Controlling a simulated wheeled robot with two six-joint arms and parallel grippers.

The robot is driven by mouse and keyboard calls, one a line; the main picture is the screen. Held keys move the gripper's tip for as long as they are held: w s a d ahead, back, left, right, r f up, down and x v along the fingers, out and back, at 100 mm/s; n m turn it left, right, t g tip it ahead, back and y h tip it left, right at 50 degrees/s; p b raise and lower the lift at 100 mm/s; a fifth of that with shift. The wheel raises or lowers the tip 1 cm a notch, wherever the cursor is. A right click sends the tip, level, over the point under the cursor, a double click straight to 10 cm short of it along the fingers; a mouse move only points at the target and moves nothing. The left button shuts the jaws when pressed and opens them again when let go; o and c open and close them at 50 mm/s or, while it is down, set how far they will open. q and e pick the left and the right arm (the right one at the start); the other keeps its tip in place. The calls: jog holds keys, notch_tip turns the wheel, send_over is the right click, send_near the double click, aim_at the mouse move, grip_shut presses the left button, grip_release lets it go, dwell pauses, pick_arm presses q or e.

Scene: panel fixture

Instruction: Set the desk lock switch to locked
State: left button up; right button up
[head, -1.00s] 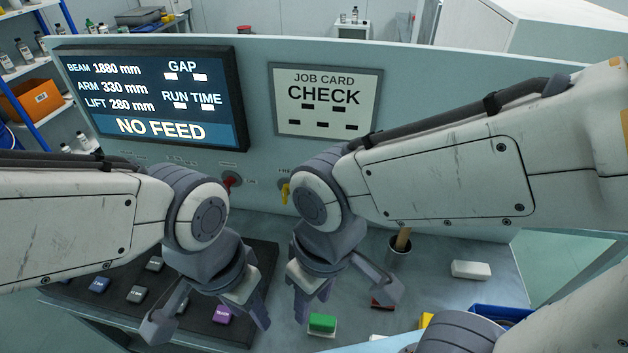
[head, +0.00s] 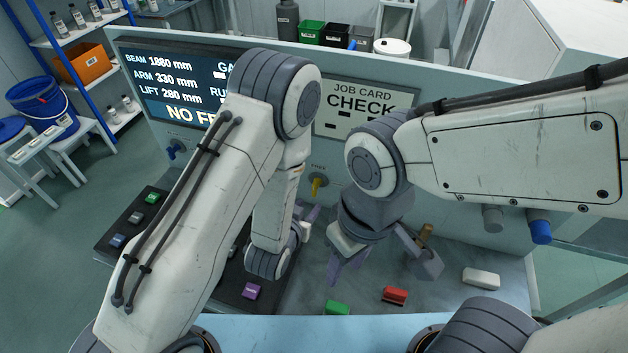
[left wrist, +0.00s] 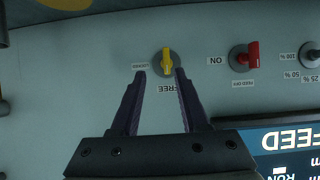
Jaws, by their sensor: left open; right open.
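The desk lock switch is a yellow lever (head: 317,186) on a round base on the grey upright panel. It also shows in the left wrist view (left wrist: 167,62), upside down, where its bar lies in line with the FREE label and the LOCKED label is off to the left. My left gripper (head: 308,220) points at the panel just below the switch. In the left wrist view its open fingers (left wrist: 160,74) reach toward either side of the lever, with no contact visible. My right gripper (head: 384,264) is open and empty, hanging over the desk to the right.
A red switch (left wrist: 252,55) marked ON and FEED OFF is beside the lock switch. A red block (head: 395,295), a green block (head: 338,308) and a white block (head: 481,278) lie on the desk. A job card (head: 362,105) reads CHECK.

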aim_at(313, 190)
pick_arm(q)
jog(key=shift+t, duration=0.6)
jog(key=x, duration=0.2)
jog(key=p+x, duration=0.1)
jog(key=x, duration=0.5)
jog(key=shift+w+a, duration=0.35)
jog(key=shift+w, duration=0.05)
jog(key=shift+w+d+f, duration=0.15)
jog(key=shift+w+f, duration=0.1)
jog(key=shift+w, duration=0.3)
grip_shut()
